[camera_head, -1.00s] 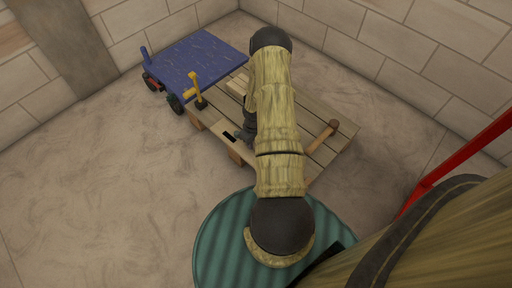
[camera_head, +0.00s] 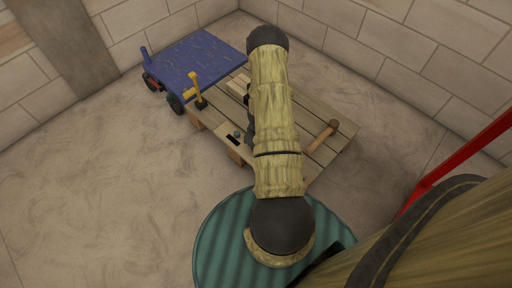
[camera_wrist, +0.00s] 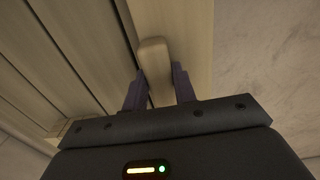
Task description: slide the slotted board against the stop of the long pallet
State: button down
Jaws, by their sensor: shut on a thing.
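The slotted board (camera_head: 225,131) is a pale wooden piece with a dark slot at the near left edge of the long pallet (camera_head: 336,140). My arm hides much of the pallet's middle. My gripper (camera_wrist: 156,88) shows in the wrist view with its fingers on both sides of a pale rounded wooden grip (camera_wrist: 153,62), shut on it. The grip stands over a light wooden board (camera_wrist: 185,40); I cannot tell for certain that this is the slotted board. A pale block (camera_head: 238,87) lies at the pallet's far left; I cannot tell whether it is the stop.
A mallet (camera_head: 320,137) lies on the pallet's right. A yellow-handled tool (camera_head: 196,88) stands at its left corner. A blue cart (camera_head: 200,62) is behind it. A ribbed green drum top (camera_head: 220,235) is in front. The floor at left is clear.

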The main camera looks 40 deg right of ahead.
jog(key=shift+s+d, duration=0.15)
jog(key=shift+s, duration=1.05)
jog(key=shift+w, duration=0.15)
dwell(0.4)
jog(key=c, duration=1)
grip_release()
jog(key=shift+c, duration=0.2)
notch_tip(320, 180, up, 17)
jog(key=p, duration=0.8)
jog(key=shift+r+p, duration=0.15)
jog(key=shift+p, duration=0.2)
